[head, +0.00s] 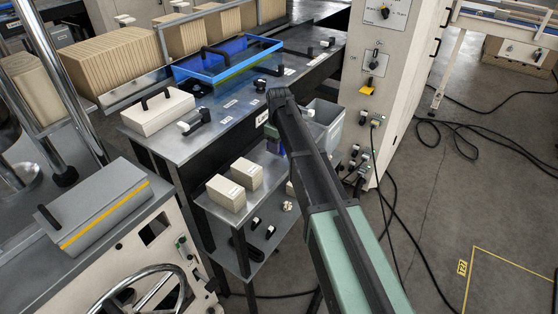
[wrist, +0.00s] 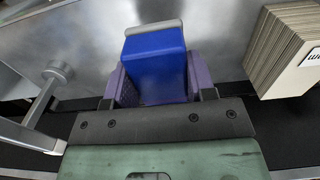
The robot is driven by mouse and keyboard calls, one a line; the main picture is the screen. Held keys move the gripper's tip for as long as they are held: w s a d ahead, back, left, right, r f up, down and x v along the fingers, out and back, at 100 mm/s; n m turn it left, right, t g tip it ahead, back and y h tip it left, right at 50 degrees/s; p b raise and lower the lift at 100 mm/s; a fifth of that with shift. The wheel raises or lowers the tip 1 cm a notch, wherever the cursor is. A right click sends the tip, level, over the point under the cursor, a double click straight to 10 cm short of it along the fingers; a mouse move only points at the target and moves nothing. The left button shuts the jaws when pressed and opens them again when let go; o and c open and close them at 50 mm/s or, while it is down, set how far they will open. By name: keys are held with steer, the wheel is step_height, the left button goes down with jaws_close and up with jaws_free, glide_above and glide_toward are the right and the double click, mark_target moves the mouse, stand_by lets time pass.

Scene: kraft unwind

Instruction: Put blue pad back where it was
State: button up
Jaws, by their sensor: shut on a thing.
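The blue pad (wrist: 155,68) is a solid blue block with a pale grey strip along its far edge. My gripper (wrist: 156,88) is shut on it, with a purple finger on each side in the wrist view. In the head view my arm hides most of the gripper and the pad. Only a small purple-blue patch of them (head: 274,146) shows left of the arm, near the front edge of the metal bench (head: 228,118) and above the lower shelf. I cannot tell whether the pad touches anything below it.
A blue tray (head: 262,50) with a black handle stands on the bench. Two cream boxes (head: 226,193) sit on the lower shelf (head: 205,203). A grey bin (head: 326,122) is right of the arm. A beige control cabinet (head: 388,90) rises further right. In the wrist view, a labelled tan block (wrist: 284,52) is at right.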

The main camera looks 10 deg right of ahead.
step_height(320, 180, down, 4)
steer(key=b, duration=0.3)
steer(key=shift+f+b, duration=0.2)
steer(key=shift+b, duration=0.15)
steer(key=shift+r, duration=0.3)
steer(key=shift+f, duration=0.15)
steer(key=o, duration=0.9)
steer(key=shift+o, duration=0.2)
step_height(320, 180, up, 13)
steer(key=p, duration=1.2)
steer(key=shift+f+p, duration=0.2)
steer(key=shift+p, duration=0.2)
steer(key=shift+s+f, duration=0.15)
steer(key=shift+s, duration=0.05)
steer(key=s+m, duration=0.8)
steer(key=s, duration=2.1)
steer(key=shift+m, duration=0.4)
